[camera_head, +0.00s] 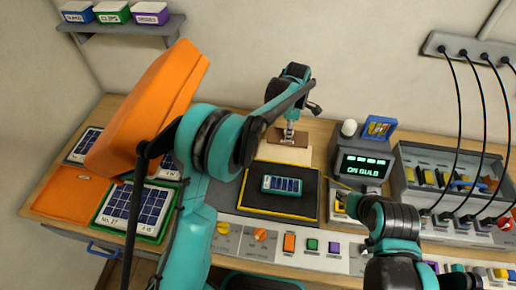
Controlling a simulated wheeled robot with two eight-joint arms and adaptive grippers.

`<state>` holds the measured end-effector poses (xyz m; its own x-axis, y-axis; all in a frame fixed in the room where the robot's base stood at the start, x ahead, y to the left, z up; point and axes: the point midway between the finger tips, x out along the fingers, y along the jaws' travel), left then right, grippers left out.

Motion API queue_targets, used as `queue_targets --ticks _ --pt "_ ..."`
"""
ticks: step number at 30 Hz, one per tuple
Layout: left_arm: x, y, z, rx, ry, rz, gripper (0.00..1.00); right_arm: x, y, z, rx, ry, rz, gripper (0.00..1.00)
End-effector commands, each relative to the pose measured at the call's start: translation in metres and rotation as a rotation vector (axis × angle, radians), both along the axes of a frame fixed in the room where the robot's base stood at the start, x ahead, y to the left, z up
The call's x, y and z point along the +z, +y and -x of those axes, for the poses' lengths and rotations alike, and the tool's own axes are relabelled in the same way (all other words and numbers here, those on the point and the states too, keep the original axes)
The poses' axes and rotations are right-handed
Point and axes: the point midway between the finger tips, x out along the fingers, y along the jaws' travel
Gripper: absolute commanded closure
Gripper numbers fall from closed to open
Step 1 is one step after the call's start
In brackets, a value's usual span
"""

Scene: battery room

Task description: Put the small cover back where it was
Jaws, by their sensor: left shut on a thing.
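My left arm rises from the bottom and reaches over the bench. Its left gripper (290,133) points down and is shut on a small brown piece (276,136), which looks like the small cover. My right gripper (348,207) is low over the bench at the right, beside a small yellow-and-white fitting (339,207). Its fingers are too small and hidden to read.
A yellow-edged black mat (256,196) bears a small blue cell panel (282,185). A lit display (364,166) and a grey cabled rack (405,190) stand right. A large tilted orange body (150,105) is partly behind my left arm. Solar-cell trays (136,212) lie left.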

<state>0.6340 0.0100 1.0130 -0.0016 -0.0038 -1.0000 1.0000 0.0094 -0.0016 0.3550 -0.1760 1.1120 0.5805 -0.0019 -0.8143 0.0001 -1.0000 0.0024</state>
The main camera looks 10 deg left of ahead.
Motion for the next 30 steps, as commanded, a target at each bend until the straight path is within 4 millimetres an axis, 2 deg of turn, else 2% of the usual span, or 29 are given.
queue_targets --ticks 3,9,17,21,24,30 --pt "-0.014 -0.009 -0.004 -0.01 0.0 0.0 1.0 -0.004 0.0 0.0 0.0 0.0 0.0 0.6" --pt "-0.054 -0.009 -0.004 -0.01 0.0 0.0 1.0 -0.013 0.0 0.0 0.0 0.0 0.0 0.6" --pt "-0.077 -0.009 -0.004 -0.01 0.0 0.0 1.0 -0.018 0.0 0.0 0.0 0.0 0.0 0.6" --pt "-0.099 -0.009 -0.004 -0.01 0.0 0.0 1.0 -0.023 0.0 0.0 0.0 0.0 0.0 0.6" --pt "-0.105 -0.009 -0.004 -0.01 0.0 0.0 1.0 -0.024 0.0 0.0 0.0 0.0 0.0 0.6" --pt "-0.104 -0.009 -0.004 -0.01 0.0 0.0 1.0 -0.023 0.0 0.0 0.0 0.0 0.0 0.6"
